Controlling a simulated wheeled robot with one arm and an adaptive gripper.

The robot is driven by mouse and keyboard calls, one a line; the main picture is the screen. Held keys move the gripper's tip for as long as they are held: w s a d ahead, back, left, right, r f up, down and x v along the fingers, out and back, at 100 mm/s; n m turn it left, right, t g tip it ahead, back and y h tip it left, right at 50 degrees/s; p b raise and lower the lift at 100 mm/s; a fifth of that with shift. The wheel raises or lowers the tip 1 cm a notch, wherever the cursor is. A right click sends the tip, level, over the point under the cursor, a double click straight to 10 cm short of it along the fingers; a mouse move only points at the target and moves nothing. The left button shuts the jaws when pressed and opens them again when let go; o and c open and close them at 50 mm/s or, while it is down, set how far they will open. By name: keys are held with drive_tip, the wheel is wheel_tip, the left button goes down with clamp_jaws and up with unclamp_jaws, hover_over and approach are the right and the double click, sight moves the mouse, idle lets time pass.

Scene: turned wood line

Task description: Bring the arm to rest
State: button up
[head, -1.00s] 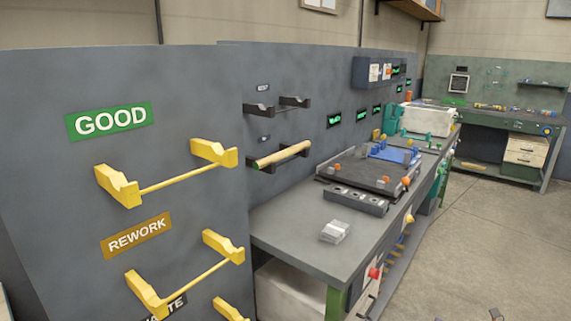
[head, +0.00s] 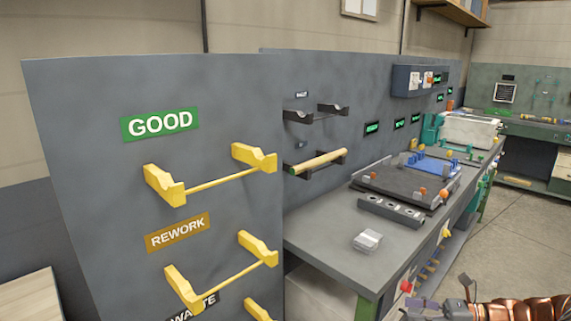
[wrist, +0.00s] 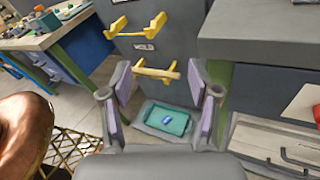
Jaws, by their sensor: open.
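My gripper (wrist: 158,88) shows in the wrist view with its two purple-padded fingers spread apart. Nothing is held between them. In the head view, part of my gripper (head: 440,309) and my brown, ribbed arm show at the lower right corner, in front of the bench and over the floor. The fingertips there are partly cut off by the frame edge. The arm is clear of the yellow racks and the wooden rod in the head view.
A grey panel (head: 80,130) carries yellow racks (head: 225,180) under GOOD and REWORK signs. A wooden rod (head: 318,162) lies on a black rack beyond it. A grey bench (head: 330,235) runs to the back. A teal tray (wrist: 185,122) lies low in the wrist view. Open floor (head: 525,240) is at right.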

drive_tip(key=s+a+r+n+g+h, duration=0.2)
drive_tip(key=s+a+r+n+g, duration=0.15)
drive_tip(key=a, duration=0.35)
drive_tip(key=s+a+r+n+g+h+p, duration=0.1)
drive_tip(key=s+a+r+n+g, duration=0.2)
drive_tip(key=s+a+n, duration=0.3)
drive_tip(key=s+a+r+n+g+h, duration=0.2)
drive_tip(key=s+a+r+n+g, duration=0.15)
drive_tip(key=a, duration=0.35)
drive_tip(key=s+d+n+t+h, duration=0.1)
drive_tip(key=s+n+h, duration=0.4)
drive_tip(key=s, duration=0.4)
drive_tip(key=s+d+n+t+h+p, duration=0.1)
drive_tip(key=s+n+h, duration=0.4)
drive_tip(key=s, duration=0.5)
drive_tip(key=shift+d+f+n, duration=0.2)
drive_tip(key=shift+d+n, duration=0.6)
drive_tip(key=shift+n, duration=0.1)
drive_tip(key=shift+d, duration=0.1)
